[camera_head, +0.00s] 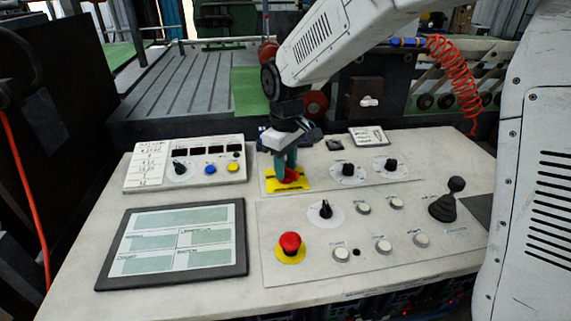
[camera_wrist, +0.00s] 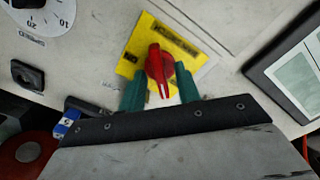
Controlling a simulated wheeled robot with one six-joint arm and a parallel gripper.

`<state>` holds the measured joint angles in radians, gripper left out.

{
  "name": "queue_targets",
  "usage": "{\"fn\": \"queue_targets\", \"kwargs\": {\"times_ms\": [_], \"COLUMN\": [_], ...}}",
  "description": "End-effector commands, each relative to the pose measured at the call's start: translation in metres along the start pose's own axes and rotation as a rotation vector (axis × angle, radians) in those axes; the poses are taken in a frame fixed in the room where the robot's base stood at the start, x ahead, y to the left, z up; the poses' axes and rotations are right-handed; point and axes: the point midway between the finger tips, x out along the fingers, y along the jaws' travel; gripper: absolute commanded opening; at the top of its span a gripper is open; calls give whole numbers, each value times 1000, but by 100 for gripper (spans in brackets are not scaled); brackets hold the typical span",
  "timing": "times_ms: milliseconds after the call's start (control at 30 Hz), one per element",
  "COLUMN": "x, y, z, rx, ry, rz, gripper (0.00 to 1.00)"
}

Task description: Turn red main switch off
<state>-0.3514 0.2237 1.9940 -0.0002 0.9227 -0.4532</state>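The red main switch (camera_head: 288,175) is a red rotary knob on a yellow plate (camera_head: 301,184) at the back middle of the control panel. My gripper (camera_head: 287,163) points down at the switch. In the wrist view the two green fingers of my gripper (camera_wrist: 160,88) stand apart, one on each side of the handle, with gaps visible. I cannot tell whether either finger touches the knob.
A red emergency button (camera_head: 290,243) sits at the front of the panel. Black rotary knobs (camera_head: 391,165), white push buttons and a joystick (camera_head: 448,200) are to the right. A screen (camera_head: 175,242) and a display box (camera_head: 187,163) are to the left.

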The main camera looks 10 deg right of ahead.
Motion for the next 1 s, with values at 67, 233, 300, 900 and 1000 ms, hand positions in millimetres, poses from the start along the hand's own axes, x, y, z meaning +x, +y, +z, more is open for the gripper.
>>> {"fn": "queue_targets", "kwargs": {"times_ms": [67,233,300,900,1000], "x": [-3,-25,-38,-78,-78], "y": [0,0,0,0,0], "z": [0,-1,-1,0,0], "rx": [0,0,0,0,13], "ry": [1,4,4,1,0], "rz": [0,2,2,0,0], "gripper": [33,33,33,33,33]}}
